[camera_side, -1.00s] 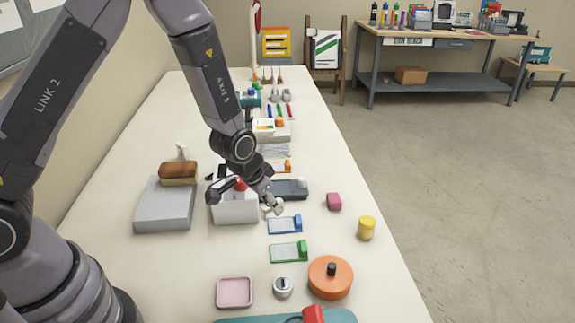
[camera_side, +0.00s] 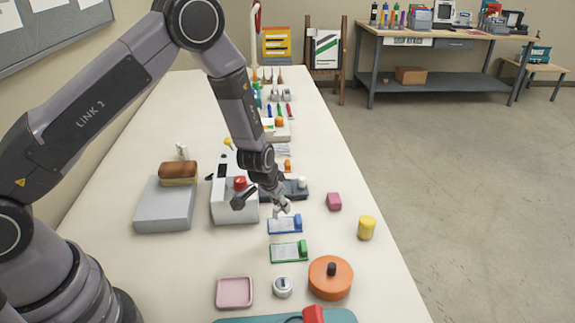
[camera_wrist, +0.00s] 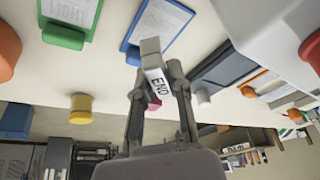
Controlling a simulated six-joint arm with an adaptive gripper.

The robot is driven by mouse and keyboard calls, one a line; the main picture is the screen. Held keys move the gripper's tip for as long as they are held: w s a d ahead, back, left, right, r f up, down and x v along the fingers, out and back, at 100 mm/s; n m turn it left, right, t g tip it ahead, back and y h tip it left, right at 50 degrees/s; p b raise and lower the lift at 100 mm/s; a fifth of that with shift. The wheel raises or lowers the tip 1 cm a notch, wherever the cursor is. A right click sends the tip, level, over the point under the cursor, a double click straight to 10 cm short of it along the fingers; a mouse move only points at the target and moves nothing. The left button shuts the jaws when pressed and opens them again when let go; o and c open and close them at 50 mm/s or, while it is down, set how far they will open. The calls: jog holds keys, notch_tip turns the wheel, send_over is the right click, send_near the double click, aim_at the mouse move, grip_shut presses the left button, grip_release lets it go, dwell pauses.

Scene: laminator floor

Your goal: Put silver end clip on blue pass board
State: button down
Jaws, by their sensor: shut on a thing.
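My gripper (camera_side: 283,208) is shut on the silver end clip (camera_wrist: 155,68), which carries the word END in the wrist view. In the side view the clip is small and mostly hidden by the fingers.
A green board (camera_side: 288,252) lies in front of the blue one. A white box with a red knob (camera_side: 240,183) stands close left of my gripper.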

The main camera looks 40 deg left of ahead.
aim_at(287, 222)
jog(key=shift+w+d+f, duration=0.1)
jog(key=shift+w+f, duration=0.4)
jog(key=shift+f, duration=0.1)
jog(key=shift+w+f, duration=0.1)
jog(key=shift+f, duration=1.45)
jog(key=shift+f, duration=0.1)
jog(key=c, duration=1.3)
grip_release()
jog(key=shift+c, duration=0.2)
